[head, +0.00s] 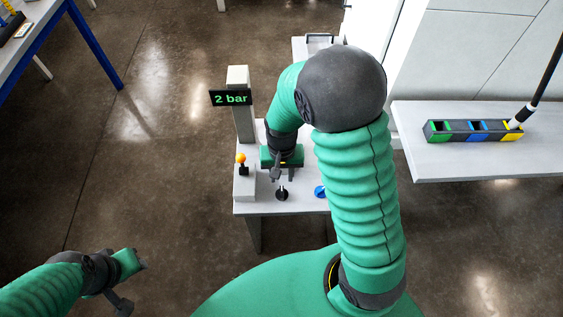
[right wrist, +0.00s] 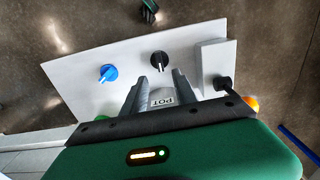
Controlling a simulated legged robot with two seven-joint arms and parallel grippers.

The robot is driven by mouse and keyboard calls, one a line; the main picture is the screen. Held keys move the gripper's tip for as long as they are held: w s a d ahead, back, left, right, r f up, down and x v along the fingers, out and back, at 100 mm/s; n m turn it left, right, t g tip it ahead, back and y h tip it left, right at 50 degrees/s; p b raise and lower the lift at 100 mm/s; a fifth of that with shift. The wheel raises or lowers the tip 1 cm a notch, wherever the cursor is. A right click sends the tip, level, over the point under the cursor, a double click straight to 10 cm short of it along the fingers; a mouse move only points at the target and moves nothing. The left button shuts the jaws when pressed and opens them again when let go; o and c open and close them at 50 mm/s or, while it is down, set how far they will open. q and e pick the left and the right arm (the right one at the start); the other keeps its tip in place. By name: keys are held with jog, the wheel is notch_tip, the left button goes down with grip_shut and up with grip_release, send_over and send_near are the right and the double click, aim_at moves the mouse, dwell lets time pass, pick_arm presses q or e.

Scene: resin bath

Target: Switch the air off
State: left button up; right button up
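A dark display (head: 230,97) on a grey post reads "2 bar" in green. On the white bench below it, a lever with an orange ball (head: 240,158) stands on a pale block (head: 243,182). A black knob (head: 282,193) and a blue knob (head: 320,191) sit on the bench top. They also show in the right wrist view, black (right wrist: 158,60) and blue (right wrist: 107,73). My right gripper (head: 279,176) is over the bench; its fingers (right wrist: 160,82) are apart and empty, with a "POT" label (right wrist: 162,99) visible between them. My left gripper (head: 138,280) is at lower left, away from the bench.
At right, a pale table (head: 470,165) holds a rack (head: 460,131) with green, blue and yellow sections and a dark stick standing in it. A blue-legged table (head: 50,40) is at upper left. The floor left of the bench is clear. My right arm hides part of the bench.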

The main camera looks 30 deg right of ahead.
notch_tip(320, 180, up, 6)
jog(key=shift+r, duration=0.2)
jog(key=s+a+r+n+t, duration=0.1)
jog(key=s+a+n+t, duration=0.1)
jog(key=s+a+n, duration=0.2)
jog(key=shift+s+a+r+n+t, duration=0.2)
jog(key=shift+s+a+n+t, duration=0.15)
jog(key=shift+n, duration=0.75)
